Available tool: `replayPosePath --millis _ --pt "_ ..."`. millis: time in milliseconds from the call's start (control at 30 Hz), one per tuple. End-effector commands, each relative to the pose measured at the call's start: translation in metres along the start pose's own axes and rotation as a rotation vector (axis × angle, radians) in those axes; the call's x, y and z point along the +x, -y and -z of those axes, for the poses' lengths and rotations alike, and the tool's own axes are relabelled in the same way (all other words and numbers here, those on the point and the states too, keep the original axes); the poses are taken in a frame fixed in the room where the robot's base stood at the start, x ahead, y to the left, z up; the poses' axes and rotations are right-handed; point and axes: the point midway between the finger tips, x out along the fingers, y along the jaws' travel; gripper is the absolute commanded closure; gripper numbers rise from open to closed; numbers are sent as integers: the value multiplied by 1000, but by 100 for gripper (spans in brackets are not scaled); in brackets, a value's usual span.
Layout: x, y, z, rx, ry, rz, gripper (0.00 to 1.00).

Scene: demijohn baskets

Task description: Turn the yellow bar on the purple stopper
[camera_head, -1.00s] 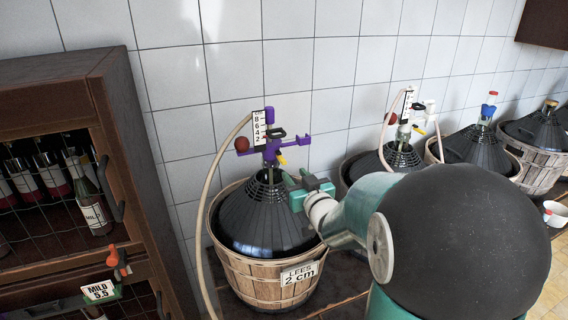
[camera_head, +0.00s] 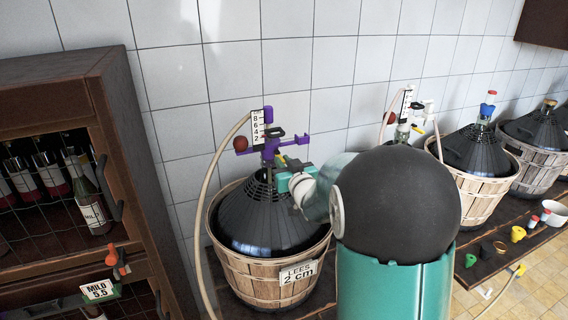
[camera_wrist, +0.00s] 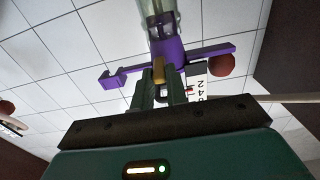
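The purple stopper (camera_head: 270,148) sits in the neck of the front dark demijohn (camera_head: 268,218). It also shows in the wrist view (camera_wrist: 170,48), with a purple arm to each side. The yellow bar (camera_head: 280,157) sticks out from the stopper toward my gripper (camera_head: 284,170). In the wrist view the yellow bar (camera_wrist: 159,70) is level with the gap between my fingertips (camera_wrist: 160,83). One finger is on each side of it, slightly apart. Whether either finger touches the bar is unclear. In the head view my gripper is partly hidden by my arm.
A scale card (camera_head: 257,125), a red ball (camera_head: 240,143) and a pale hose (camera_head: 203,200) are close to the stopper. The demijohn stands in a wooden basket (camera_head: 262,282). A brown cabinet (camera_head: 70,75) is at left. More demijohns are at right along the tiled wall.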

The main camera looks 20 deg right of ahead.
Motion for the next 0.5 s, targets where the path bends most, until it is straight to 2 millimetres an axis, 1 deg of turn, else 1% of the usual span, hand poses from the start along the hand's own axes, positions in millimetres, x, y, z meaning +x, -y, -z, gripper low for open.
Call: replayPosePath --millis 267,500 --pt "0 -1 0 -2 1 12 100" --pt "0 -6 -1 -1 2 83 100"
